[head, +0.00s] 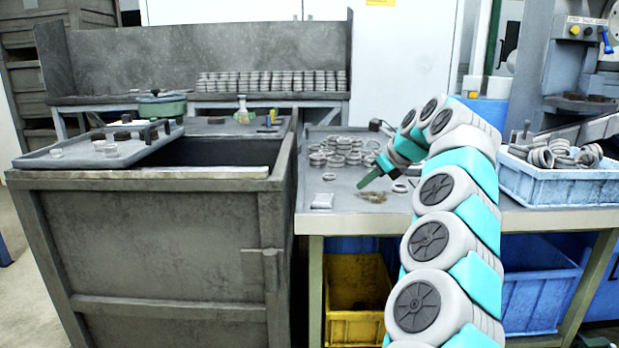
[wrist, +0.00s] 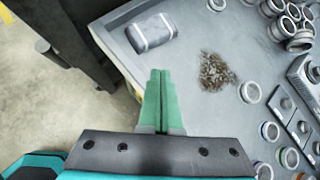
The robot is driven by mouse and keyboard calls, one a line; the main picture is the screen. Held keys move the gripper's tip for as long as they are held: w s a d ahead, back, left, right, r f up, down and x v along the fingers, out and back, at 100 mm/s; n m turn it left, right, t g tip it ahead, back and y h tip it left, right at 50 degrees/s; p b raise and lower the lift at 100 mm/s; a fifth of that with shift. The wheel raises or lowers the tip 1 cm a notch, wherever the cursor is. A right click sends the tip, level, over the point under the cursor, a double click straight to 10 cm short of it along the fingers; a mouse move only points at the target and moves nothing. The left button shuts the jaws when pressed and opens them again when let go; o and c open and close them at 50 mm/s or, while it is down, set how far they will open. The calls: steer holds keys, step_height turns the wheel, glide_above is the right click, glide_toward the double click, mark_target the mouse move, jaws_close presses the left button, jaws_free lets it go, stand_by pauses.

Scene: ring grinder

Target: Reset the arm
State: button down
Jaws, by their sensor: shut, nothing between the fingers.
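My gripper (head: 366,182) is at the end of my white and teal arm, over the front left part of the grey worktable (head: 460,218) in the head view. In the wrist view its green fingers (wrist: 161,82) are pressed together with nothing between them. The block also lies near the table's front left corner in the head view (head: 322,201). The fingers look apart from the table and the things on it.
Several metal rings (head: 340,150) lie on the table behind my gripper. A brown pile of shavings (wrist: 215,71) lies right of the fingers. A blue crate of rings (head: 560,187) stands at the right. A large grey bin (head: 150,240) stands left, with a yellow crate (head: 357,300) under the table.

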steer(key=s+a+n+g, duration=0.2)
steer(key=s+a+n, duration=0.3)
steer(key=s+n, duration=0.4)
steer(key=s+a+n+g, duration=0.2)
steer(key=s+a+n, duration=0.45)
steer(key=s, duration=0.45)
steer(key=s+d+f+n+g+h, duration=0.1)
steer(key=s+d+f+n, duration=0.2)
steer(key=s+f, duration=0.4)
steer(key=s+d+f+n+g+h, duration=0.2)
steer(key=s+f, duration=0.6)
steer(key=s, duration=0.8)
steer(key=s+d+f+n+g+h, duration=0.2)
steer(key=s+d+f+n, duration=0.4)
steer(key=s, duration=0.6)
steer(key=shift+d+f, duration=0.65)
steer(key=shift+d, duration=0.1)
